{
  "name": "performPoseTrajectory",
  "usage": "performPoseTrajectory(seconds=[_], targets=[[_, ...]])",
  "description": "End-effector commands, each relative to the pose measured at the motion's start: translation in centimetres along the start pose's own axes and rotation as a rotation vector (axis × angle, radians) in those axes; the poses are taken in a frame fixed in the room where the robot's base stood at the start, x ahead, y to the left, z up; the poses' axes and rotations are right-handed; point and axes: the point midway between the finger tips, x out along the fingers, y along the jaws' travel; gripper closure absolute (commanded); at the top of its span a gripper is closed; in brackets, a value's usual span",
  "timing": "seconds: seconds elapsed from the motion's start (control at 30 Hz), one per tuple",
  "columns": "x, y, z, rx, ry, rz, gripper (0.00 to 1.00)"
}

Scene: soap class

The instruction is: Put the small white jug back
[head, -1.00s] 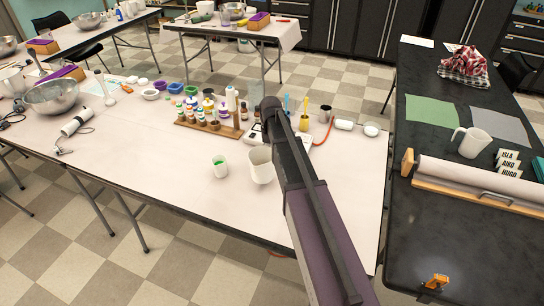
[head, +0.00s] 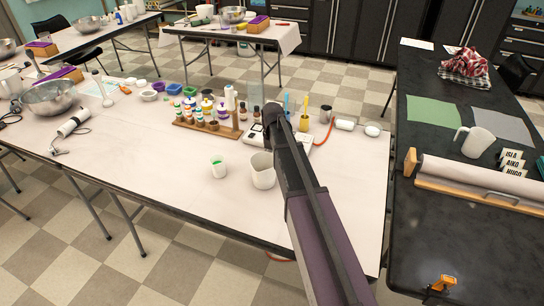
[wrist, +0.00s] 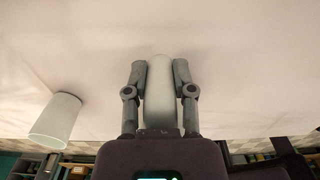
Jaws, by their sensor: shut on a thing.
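A small white jug (head: 263,171) shows on or just above the pale table in the head view, beside my arm. My gripper is hidden behind my arm there. In the wrist view my gripper (wrist: 160,92) is shut on a white, rounded body (wrist: 161,100), which looks to be this jug. Whether its base touches the table cannot be told. A smaller white cup (head: 218,169) with green inside stands to the jug's left. A white cup-like vessel (wrist: 57,120) in the wrist view is probably that cup.
Behind the jug are a wooden rack of bottles (head: 208,127) and a white scale (head: 255,134). A larger handled white jug (head: 478,144) stands on the black bench at right, near a green mat (head: 431,111). The pale table's front left is clear.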

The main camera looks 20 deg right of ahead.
Motion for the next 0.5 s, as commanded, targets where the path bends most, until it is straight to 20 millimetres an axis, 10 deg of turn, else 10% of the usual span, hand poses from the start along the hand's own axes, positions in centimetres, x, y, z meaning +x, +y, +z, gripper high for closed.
performPoseTrajectory(seconds=[0.07,0.1,0.2,0.5], targets=[[0.24,0.01,-0.01,0.000,0.000,0.000,1.00],[0.13,0.02,-0.01,0.000,0.000,0.000,0.55],[0.11,0.03,-0.02,0.000,0.000,0.000,0.32],[0.11,0.06,-0.03,-0.001,0.000,0.000,0.32]])
